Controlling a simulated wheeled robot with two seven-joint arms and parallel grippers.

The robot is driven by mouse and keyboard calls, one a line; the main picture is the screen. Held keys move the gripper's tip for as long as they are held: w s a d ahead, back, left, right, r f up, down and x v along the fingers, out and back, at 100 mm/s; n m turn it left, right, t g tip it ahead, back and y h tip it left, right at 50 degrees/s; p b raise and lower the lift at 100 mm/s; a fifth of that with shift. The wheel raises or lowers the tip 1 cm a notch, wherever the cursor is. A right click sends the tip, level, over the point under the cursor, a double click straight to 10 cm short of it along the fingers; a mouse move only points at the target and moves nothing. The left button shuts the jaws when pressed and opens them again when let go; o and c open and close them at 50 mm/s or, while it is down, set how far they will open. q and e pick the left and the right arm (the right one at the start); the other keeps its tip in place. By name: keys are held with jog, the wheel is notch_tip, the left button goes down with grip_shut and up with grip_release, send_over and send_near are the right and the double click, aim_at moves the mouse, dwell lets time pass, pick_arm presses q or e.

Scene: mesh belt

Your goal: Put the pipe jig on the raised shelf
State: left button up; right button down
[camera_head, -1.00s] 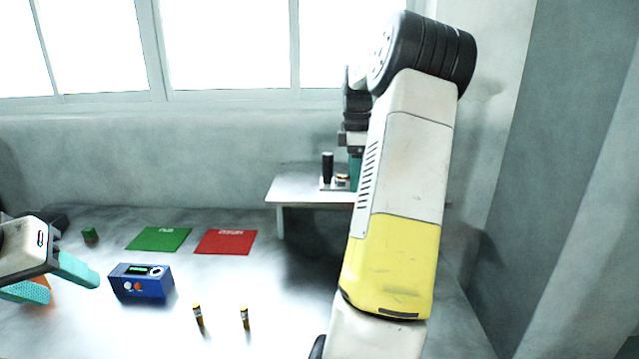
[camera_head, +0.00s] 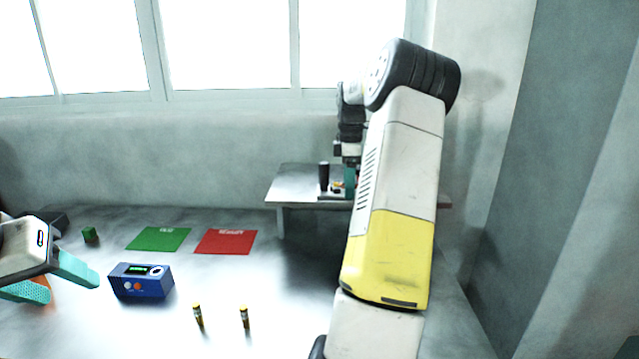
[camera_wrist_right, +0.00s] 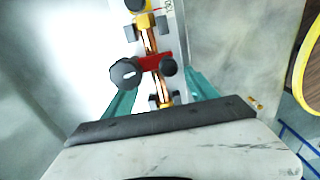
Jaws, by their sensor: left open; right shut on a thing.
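The pipe jig (camera_head: 334,196) is at the raised shelf (camera_head: 295,185), upright, with a tall black post; its right end is hidden by my right arm. I cannot tell whether its base touches the shelf top. In the right wrist view the jig (camera_wrist_right: 150,40) shows a copper pipe with yellow fittings, a red clamp and black knobs on a pale plate. My right gripper (camera_wrist_right: 160,90) is shut on it, teal fingers on either side; in the head view the gripper (camera_head: 350,178) is partly hidden. My left gripper (camera_head: 52,280) is open over the table's left side.
Two small yellow-and-black cylinders (camera_head: 198,315) (camera_head: 244,317) stand in front. The shelf's left part is clear.

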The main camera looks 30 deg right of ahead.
jog(key=shift+c, duration=1.2)
grip_release()
jog(key=shift+f, duration=0.1)
notch_tip(320, 180, up, 12)
jog(key=s+a+r+m+t, duration=0.15)
jog(key=a+r, duration=0.25)
jog(key=a, duration=0.6)
jog(key=s+a+r+m+t, duration=0.1)
jog(key=s+a+m+t, duration=0.15)
jog(key=s+a, duration=0.6)
jog(key=s+a+f+m+t+y, duration=0.1)
jog(key=s+a+f+m, duration=0.2)
jog(key=s+a, duration=0.3)
jog(key=s+a+f+m+t+y, duration=0.1)
jog(key=s+a+f+m, duration=0.3)
jog(key=s, duration=0.5)
jog(key=a+f, duration=0.2)
jog(key=a, duration=0.1)
jog(key=shift+a+m, duration=0.15)
jog(key=shift+m, duration=0.15)
